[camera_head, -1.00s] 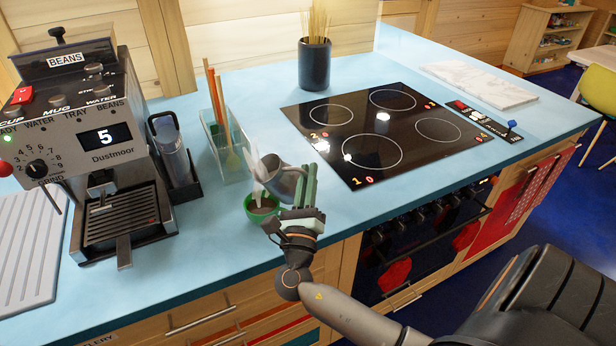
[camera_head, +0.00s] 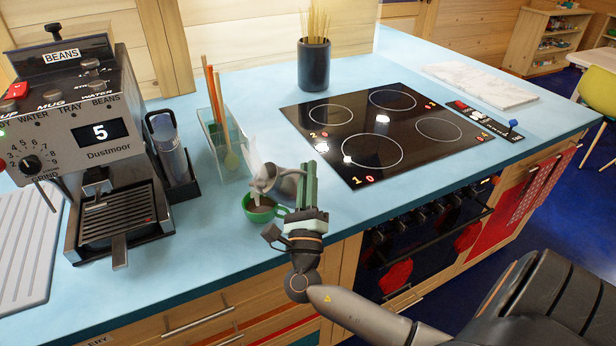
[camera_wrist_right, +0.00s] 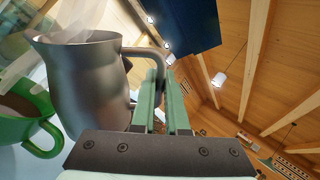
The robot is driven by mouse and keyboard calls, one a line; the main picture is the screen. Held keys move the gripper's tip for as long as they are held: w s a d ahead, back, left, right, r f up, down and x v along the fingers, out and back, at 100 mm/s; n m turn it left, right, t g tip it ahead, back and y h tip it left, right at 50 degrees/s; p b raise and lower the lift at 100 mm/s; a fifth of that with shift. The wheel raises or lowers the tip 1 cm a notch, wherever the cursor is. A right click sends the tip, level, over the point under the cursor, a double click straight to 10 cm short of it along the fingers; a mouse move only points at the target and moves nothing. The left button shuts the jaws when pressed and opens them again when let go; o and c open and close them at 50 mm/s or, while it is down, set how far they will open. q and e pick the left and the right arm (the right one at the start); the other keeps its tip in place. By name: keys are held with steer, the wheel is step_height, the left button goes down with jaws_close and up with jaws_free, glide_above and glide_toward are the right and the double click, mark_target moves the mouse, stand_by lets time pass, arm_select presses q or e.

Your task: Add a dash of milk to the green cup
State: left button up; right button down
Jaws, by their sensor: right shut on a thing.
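The green cup (camera_head: 257,216) stands on the blue counter near its front edge, with brown liquid inside. A grey metal milk jug (camera_head: 287,186) is tilted above it, its mouth to the left over the cup. A pale streak shows at the mouth; I cannot tell milk from steam. My right gripper (camera_head: 308,188) is shut on the jug's handle. In the right wrist view, the jug (camera_wrist_right: 85,85) hangs from the green fingers (camera_wrist_right: 162,100), and the cup (camera_wrist_right: 38,130) is at the left edge. My left gripper is not in view.
A clear holder (camera_head: 216,140) with utensils stands just behind the cup. The coffee machine (camera_head: 95,150) is to the left. A black hob (camera_head: 380,130) lies to the right, and a dark pot of sticks (camera_head: 314,66) stands at the back. Counter left of the cup is clear.

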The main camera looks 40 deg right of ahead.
steer(key=shift+r+n+t, duration=0.1)
steer(key=shift+n+t, duration=0.3)
steer(key=shift+n, duration=0.2)
steer(key=shift+a+n+t+y+b, duration=0.2)
steer(key=shift+n+t+y+b, duration=0.2)
steer(key=shift+n+t+y, duration=0.8)
steer(key=shift+r+g+h+p, duration=0.45)
steer(key=shift+g+h, duration=0.15)
steer(key=shift+h, duration=0.1)
step_height(320, 180, up, 3)
steer(key=m+g+p, duration=0.2)
steer(key=m, duration=0.1)
steer(key=m+g+h+p, duration=0.1)
steer(key=m+g+p, duration=0.1)
steer(key=m, duration=0.2)
steer(key=shift+a, duration=0.1)
steer(key=shift+m+g, duration=0.9)
steer(key=shift+m, duration=0.2)
step_height(320, 180, up, 2)
steer(key=m+g+y, duration=0.1)
steer(key=m+g, duration=0.1)
steer(key=m, duration=0.2)
steer(key=shift+r, duration=0.15)
steer(key=shift+w, duration=0.15)
